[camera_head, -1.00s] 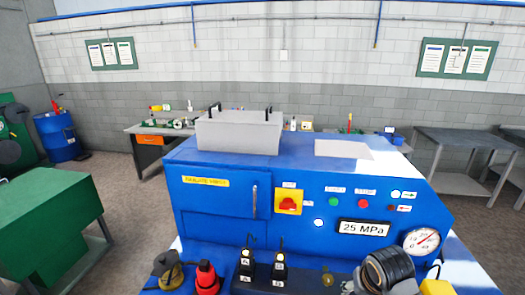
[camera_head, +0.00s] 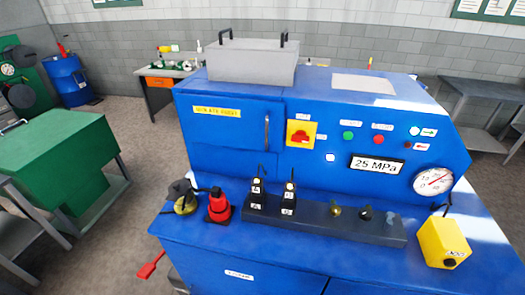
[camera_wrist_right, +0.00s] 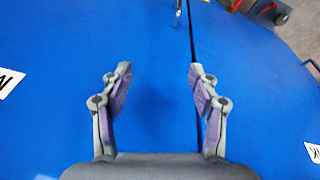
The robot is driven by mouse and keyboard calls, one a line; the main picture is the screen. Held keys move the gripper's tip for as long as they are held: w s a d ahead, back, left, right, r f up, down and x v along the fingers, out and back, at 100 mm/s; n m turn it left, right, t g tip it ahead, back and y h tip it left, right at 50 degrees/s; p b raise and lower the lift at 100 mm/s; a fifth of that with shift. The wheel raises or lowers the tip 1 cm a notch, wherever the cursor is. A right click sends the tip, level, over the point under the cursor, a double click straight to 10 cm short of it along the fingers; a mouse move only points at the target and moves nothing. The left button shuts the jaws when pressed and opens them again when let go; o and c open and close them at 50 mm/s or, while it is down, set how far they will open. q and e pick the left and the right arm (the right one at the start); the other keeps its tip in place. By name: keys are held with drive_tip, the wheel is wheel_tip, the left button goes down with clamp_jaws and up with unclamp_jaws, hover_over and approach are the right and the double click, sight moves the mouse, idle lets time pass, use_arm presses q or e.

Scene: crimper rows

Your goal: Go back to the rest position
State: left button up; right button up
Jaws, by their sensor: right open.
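My right gripper (camera_wrist_right: 160,85) shows in the right wrist view with its two purple-padded fingers wide apart and nothing between them. It faces a blue surface (camera_wrist_right: 150,110) with a dark seam running down it. In the head view neither gripper shows. The blue crimper machine (camera_head: 235,150) stands in the middle, with a gauge (camera_head: 434,181) and a "25 MPa" display (camera_head: 377,164) on its front. My left gripper is out of view.
On the machine's ledge are a dark bar with black fittings (camera_head: 330,220), a red fitting (camera_head: 219,206) and a yellow box (camera_head: 443,243). A grey bin (camera_head: 252,64) sits on top. A green cabinet (camera_head: 60,150) is left; a grey table (camera_head: 485,100) is right. Floor shows between them.

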drive_tip(key=s+d+f+b, duration=0.15)
drive_tip(key=s+f, duration=0.25)
drive_tip(key=f, duration=0.7)
drive_tip(key=s+f+b, duration=0.3)
drive_tip(key=s+f, duration=0.1)
drive_tip(key=f, duration=0.8)
drive_tip(key=s+f+g+b, duration=0.1)
drive_tip(key=s+f+b, duration=0.2)
drive_tip(key=s+f, duration=0.8)
drive_tip(key=s, duration=0.3)
drive_tip(key=shift+d+f+g, duration=0.25)
drive_tip(key=shift+f+g, duration=0.05)
drive_tip(key=shift+f, duration=0.05)
drive_tip(key=shift+m, duration=0.3)
